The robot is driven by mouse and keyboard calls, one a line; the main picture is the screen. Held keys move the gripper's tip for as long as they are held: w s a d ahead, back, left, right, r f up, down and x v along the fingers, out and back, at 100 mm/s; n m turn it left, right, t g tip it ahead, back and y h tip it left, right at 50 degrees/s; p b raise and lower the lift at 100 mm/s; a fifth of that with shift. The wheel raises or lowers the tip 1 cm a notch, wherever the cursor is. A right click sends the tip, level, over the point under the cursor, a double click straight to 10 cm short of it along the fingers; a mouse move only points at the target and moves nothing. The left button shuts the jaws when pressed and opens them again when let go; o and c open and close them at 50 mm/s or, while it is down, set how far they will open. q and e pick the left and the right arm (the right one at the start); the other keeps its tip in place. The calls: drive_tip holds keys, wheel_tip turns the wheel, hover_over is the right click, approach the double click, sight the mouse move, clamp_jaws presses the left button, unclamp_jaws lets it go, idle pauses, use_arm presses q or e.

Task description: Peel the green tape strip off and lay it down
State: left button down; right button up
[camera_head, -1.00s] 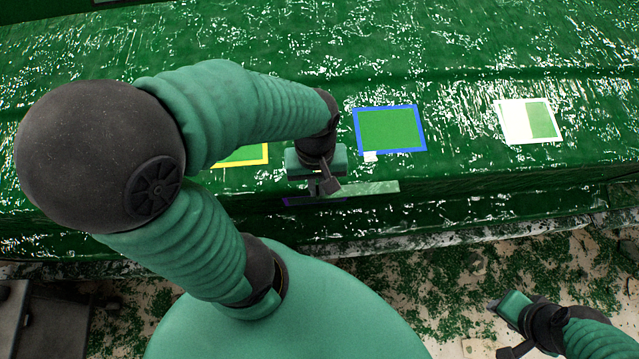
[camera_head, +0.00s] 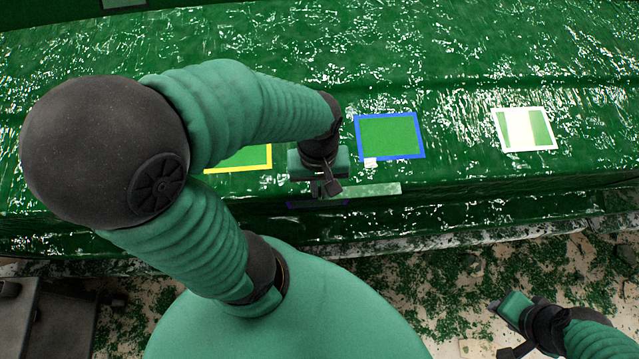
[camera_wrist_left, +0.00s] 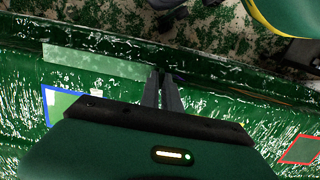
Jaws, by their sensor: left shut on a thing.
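My left gripper (camera_head: 328,188) reaches down over the front edge of the green hull mould. The pale green tape strip (camera_head: 372,190) sticks out to the right from its fingers, roughly along the mould's edge. In the left wrist view the strip (camera_wrist_left: 95,62) runs left from the shut fingertips (camera_wrist_left: 166,76), with one end between or right against them. I cannot tell how much of the strip touches the mould. My right gripper (camera_head: 500,328) is at the lower right, away from the mould; its fingers are unclear.
A blue frame (camera_head: 420,135) with a small white tab (camera_head: 370,163) lies right of the gripper. A white frame (camera_head: 551,130) lies farther right. A yellow frame (camera_head: 240,169) is partly behind my arm. A red frame (camera_wrist_left: 285,150) shows in the wrist view. Debris covers the floor.

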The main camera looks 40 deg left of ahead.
use_arm(q)
drive_tip(key=shift+s+d+r+p, duration=0.15)
drive_tip(key=shift+r+p, duration=1.9)
drive_tip(key=shift+s+d+r+p, duration=0.1)
drive_tip(key=shift+r+p, duration=0.3)
drive_tip(key=shift+r, duration=0.15)
drive_tip(key=shift+s+d+r+p, duration=0.1)
drive_tip(key=shift+r+p, duration=0.25)
drive_tip(key=shift+r, duration=0.2)
drive_tip(key=shift+f, duration=0.1)
drive_tip(key=shift+w, duration=0.1)
